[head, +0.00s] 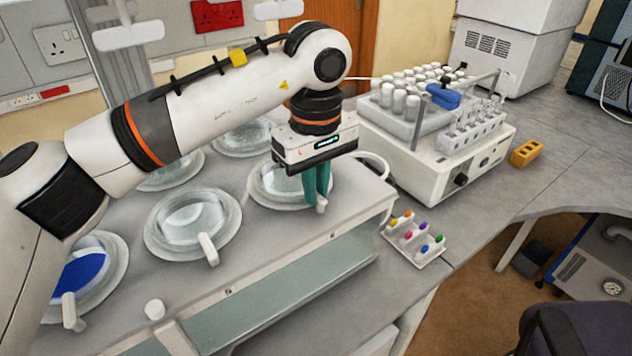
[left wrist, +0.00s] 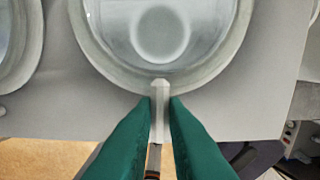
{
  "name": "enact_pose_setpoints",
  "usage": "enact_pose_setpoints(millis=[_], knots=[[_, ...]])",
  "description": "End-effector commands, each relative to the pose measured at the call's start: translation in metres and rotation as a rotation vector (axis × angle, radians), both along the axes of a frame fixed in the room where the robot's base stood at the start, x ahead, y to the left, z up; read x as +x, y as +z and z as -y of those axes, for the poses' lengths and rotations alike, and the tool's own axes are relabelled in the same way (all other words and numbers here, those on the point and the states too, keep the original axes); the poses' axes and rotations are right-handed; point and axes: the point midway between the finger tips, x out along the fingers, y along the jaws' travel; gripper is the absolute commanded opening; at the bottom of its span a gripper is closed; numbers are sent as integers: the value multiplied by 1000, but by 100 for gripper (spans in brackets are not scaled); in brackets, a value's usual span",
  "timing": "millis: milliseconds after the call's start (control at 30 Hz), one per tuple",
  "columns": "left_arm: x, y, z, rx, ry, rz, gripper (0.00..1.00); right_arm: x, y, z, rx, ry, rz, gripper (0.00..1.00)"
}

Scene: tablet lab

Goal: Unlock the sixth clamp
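Several round glass vessels with pale rims sit in a grey bench-top unit in the head view. The front right vessel (head: 263,191) has a pale clamp lever (head: 321,205) at its front, and my left gripper (head: 317,187) is there, pointing down. In the left wrist view, the green fingers of my left gripper (left wrist: 160,103) close on both sides of the upright lever (left wrist: 160,90), which stands against the vessel rim (left wrist: 92,67). The other front vessels show levers (head: 208,249) (head: 71,312) pointing forward. My right gripper is not in view.
A small rack with coloured caps (head: 416,239) lies right of the unit. Behind it stands a white machine (head: 430,160) with white-capped bottles and a blue item. A yellow block (head: 525,153) lies on the bench further right. Free bench lies around the block.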

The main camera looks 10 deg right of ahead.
Motion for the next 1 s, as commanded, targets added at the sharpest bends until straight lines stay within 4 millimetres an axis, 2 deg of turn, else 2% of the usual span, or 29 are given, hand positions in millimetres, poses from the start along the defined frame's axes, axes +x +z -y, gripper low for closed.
enact_pose_setpoints(millis=[233, 467, 1000], knots=[[0, 0, 0, 0, 20, 0, 0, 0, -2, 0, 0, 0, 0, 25], [0, -1, -1, -1, 125, 0, 0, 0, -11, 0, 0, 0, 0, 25], [-4, -1, -5, -3, 613, 1, 0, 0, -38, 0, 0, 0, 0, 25]])
